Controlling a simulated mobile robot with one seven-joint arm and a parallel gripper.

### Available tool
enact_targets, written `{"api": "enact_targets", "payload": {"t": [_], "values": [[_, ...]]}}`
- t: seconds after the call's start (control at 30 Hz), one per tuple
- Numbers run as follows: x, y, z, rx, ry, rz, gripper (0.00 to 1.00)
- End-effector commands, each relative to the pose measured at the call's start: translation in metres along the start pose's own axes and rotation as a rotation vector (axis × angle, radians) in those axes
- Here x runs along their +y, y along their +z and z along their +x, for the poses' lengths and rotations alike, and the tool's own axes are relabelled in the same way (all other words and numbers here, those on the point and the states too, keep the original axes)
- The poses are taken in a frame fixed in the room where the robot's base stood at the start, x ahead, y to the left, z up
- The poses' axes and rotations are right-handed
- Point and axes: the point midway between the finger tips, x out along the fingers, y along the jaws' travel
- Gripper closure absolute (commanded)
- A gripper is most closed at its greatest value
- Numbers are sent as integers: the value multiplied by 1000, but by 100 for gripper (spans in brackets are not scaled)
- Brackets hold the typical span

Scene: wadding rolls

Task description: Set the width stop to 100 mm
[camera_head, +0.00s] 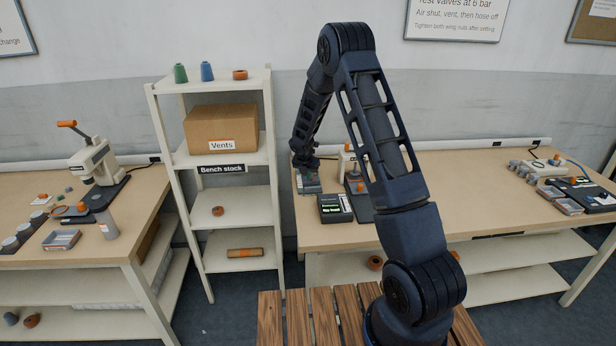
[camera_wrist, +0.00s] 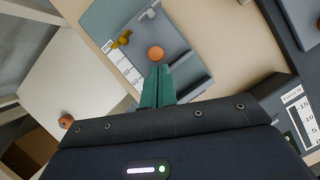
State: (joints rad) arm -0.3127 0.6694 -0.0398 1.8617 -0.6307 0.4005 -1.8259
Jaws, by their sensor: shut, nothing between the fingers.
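In the wrist view a grey fixture plate (camera_wrist: 185,35) carries a round orange knob (camera_wrist: 156,53), a brass wing-shaped part (camera_wrist: 122,40) and a white scale strip (camera_wrist: 122,66) along its left side.
A dark display box (camera_head: 335,208) and a cream-and-dark device (camera_head: 347,163) stand close to the right of the fixture. A shelf rack (camera_head: 232,187) with a Vents box (camera_head: 221,127) stands to the left. The bench's front strip (camera_head: 460,218) is clear.

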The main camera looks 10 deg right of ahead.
Motion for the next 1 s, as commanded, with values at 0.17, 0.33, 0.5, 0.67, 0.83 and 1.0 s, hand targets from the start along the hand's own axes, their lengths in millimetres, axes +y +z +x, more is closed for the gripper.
{"api": "enact_targets", "payload": {"t": [0.17,0.33,0.5,0.67,0.83,1.0], "values": [[1,2,1,0,0,1,100],[10,21,10,-1,0,3,100],[23,46,18,-4,1,3,100],[28,59,22,-6,1,3,100],[28,60,22,-6,0,3,100],[28,59,22,-6,0,3,100]]}}
